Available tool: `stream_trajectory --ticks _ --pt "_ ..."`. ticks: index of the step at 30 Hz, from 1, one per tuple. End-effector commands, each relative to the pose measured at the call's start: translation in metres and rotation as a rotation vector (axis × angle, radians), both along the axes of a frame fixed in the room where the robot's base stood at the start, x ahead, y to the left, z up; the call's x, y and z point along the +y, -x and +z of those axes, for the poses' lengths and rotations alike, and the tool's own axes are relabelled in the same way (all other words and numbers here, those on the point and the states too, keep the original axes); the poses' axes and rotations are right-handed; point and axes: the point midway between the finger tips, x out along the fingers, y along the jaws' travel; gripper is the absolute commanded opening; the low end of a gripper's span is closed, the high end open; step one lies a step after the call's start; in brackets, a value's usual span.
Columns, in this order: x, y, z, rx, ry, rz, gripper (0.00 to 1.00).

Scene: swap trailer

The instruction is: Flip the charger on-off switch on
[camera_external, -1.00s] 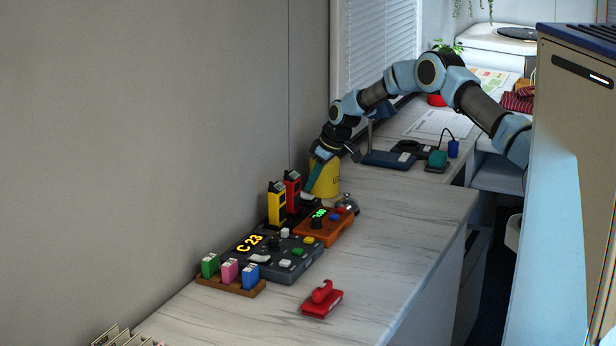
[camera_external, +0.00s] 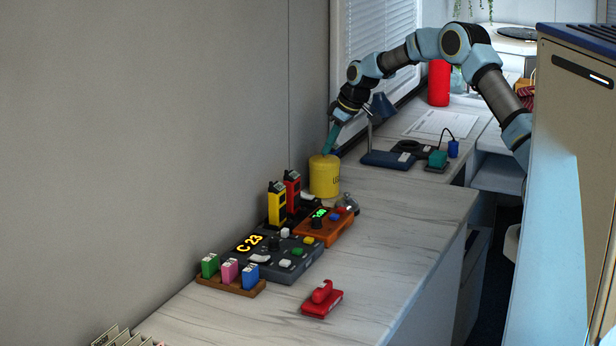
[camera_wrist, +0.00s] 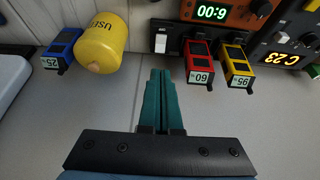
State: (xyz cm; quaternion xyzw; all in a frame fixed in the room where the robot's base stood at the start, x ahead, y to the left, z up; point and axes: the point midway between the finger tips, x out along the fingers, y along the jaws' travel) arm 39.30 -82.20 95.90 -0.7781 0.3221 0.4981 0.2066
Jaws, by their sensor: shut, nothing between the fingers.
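The charger (camera_wrist: 174,30) is a black base at the top of the wrist view, with a red radio (camera_wrist: 199,62) reading 60 and a yellow radio (camera_wrist: 237,66) reading 95 in it. Its on-off switch (camera_wrist: 160,43) is a small white rocker at the left end; I cannot tell which way it is set. In the external view the red radio (camera_external: 292,188) and yellow radio (camera_external: 277,205) stand upright by the wall. My gripper (camera_external: 328,151) is shut and empty, raised above the yellow canister. In the wrist view its teal fingers (camera_wrist: 162,72) point towards the switch, apart from it.
The yellow canister (camera_external: 325,177) stands beside the charger, with a blue radio (camera_wrist: 60,48) reading 25 past it in the wrist view. An orange unit (camera_external: 323,228), a grey console (camera_external: 277,257) and a bell (camera_external: 347,204) are close by. The counter's front right is mostly clear.

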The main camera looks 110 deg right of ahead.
Motion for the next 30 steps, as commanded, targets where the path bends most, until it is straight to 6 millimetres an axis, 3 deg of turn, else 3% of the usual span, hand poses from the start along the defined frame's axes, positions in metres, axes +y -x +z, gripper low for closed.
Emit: stream_trajectory --ticks 20,26,30 --pt "-0.008 -0.011 0.003 -0.001 0.001 0.000 0.00" --pt "-0.014 -0.016 -0.013 0.000 -0.001 0.000 0.00" --pt "-0.022 -0.024 -0.037 0.001 -0.002 0.000 0.00"
